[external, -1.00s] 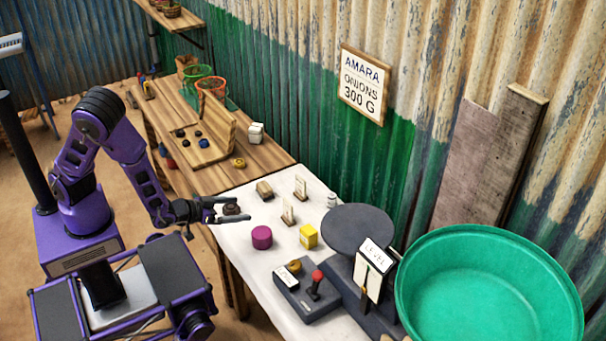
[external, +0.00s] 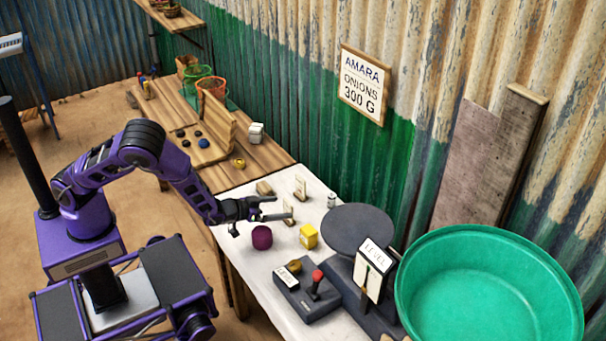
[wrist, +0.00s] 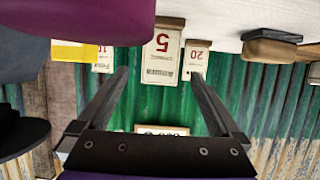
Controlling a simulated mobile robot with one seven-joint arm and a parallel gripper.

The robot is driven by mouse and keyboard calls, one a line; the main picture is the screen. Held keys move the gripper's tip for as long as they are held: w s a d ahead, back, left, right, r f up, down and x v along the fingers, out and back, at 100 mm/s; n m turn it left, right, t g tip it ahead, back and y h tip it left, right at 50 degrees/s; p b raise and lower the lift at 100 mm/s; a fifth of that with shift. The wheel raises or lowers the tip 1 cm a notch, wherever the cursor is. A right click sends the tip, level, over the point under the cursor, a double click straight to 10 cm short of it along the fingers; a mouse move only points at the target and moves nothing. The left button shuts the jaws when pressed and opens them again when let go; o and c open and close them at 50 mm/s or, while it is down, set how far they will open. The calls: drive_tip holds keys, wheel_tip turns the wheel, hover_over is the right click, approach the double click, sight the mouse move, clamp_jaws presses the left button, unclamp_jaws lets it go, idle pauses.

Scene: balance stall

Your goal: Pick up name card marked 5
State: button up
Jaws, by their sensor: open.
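The name card marked 5 (wrist: 162,55) is pale with a red numeral and stands in a small wooden holder. In the wrist view it lies between and beyond my open fingers (wrist: 159,74), with no contact visible. In the external view my gripper (external: 283,207) is over the white table, by a pale card (external: 288,219) that it partly hides; I cannot read that card. A card marked 20 (wrist: 197,60) stands to the right in the wrist view, and one that seems to read 10 (wrist: 103,57) to the left, partly covered.
A purple cylinder (external: 262,238) and a yellow block (external: 308,237) stand close to my gripper; the purple one looms large in the wrist view (wrist: 85,15). A wooden block (external: 264,188), a dark scale (external: 357,229) and a control box (external: 308,298) are also on the table.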

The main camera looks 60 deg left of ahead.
drive_tip(key=shift+x, duration=1.1)
clamp_jaws()
